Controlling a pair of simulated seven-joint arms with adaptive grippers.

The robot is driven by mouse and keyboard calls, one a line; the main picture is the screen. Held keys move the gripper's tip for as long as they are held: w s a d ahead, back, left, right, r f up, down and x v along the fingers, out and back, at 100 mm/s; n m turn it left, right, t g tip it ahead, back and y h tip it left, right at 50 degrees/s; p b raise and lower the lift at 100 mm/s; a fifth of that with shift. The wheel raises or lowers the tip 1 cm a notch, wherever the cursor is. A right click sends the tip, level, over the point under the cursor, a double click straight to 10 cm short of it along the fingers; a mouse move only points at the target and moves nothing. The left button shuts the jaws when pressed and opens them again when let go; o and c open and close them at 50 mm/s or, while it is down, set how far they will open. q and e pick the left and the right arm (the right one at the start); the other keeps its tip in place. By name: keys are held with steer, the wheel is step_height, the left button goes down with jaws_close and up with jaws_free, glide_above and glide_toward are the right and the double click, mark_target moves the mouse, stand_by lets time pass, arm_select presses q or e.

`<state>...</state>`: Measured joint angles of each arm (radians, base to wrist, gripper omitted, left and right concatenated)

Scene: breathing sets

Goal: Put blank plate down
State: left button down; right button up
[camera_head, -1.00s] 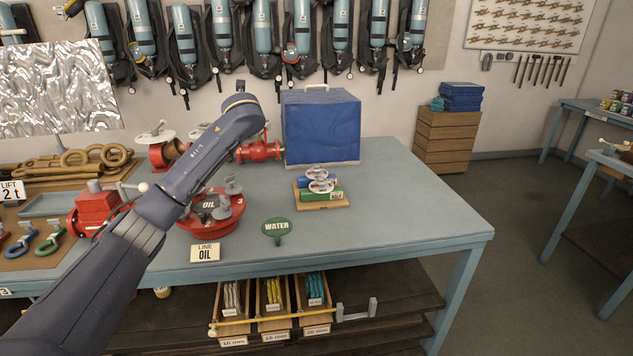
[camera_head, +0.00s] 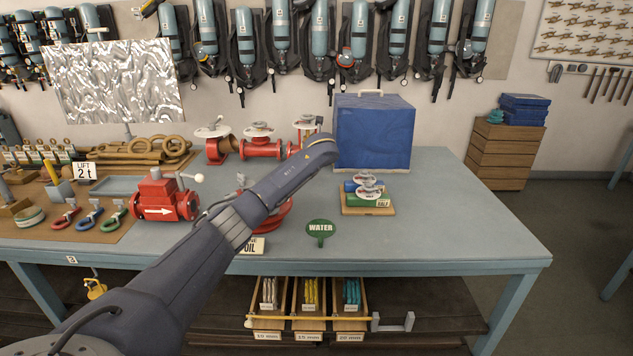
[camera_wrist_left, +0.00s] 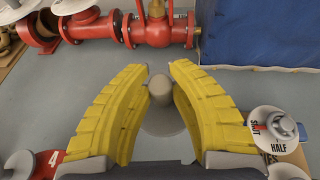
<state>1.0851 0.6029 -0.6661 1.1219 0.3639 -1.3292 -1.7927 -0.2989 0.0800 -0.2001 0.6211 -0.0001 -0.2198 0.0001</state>
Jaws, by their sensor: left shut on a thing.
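My left gripper (camera_wrist_left: 160,85) shows in the left wrist view. Its yellow fingers are shut on the grey knob of the blank plate (camera_wrist_left: 161,91). The plate's grey disc lies below the knob, partly hidden by the fingers and close in colour to the table. I cannot tell whether it touches the table. In the head view my arm hides this gripper and the plate. The red OIL flange (camera_head: 280,217) is mostly hidden behind my arm. My right gripper is not in view.
Red valves (camera_wrist_left: 160,28) and a blue box (camera_head: 375,135) stand behind. A wooden board (camera_head: 368,208) with SHUT/HALF tags sits right of the gripper. A green WATER tag (camera_head: 321,228) lies near the front. The table's right part (camera_head: 460,225) is clear.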

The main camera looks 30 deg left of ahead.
arm_select(q)
step_height(320, 180, down, 12)
steer(key=shift+f, duration=0.1)
stand_by(0.6)
steer(key=shift+f, duration=0.15)
steer(key=c, duration=1.3)
jaws_free()
steer(key=shift+o, duration=0.2)
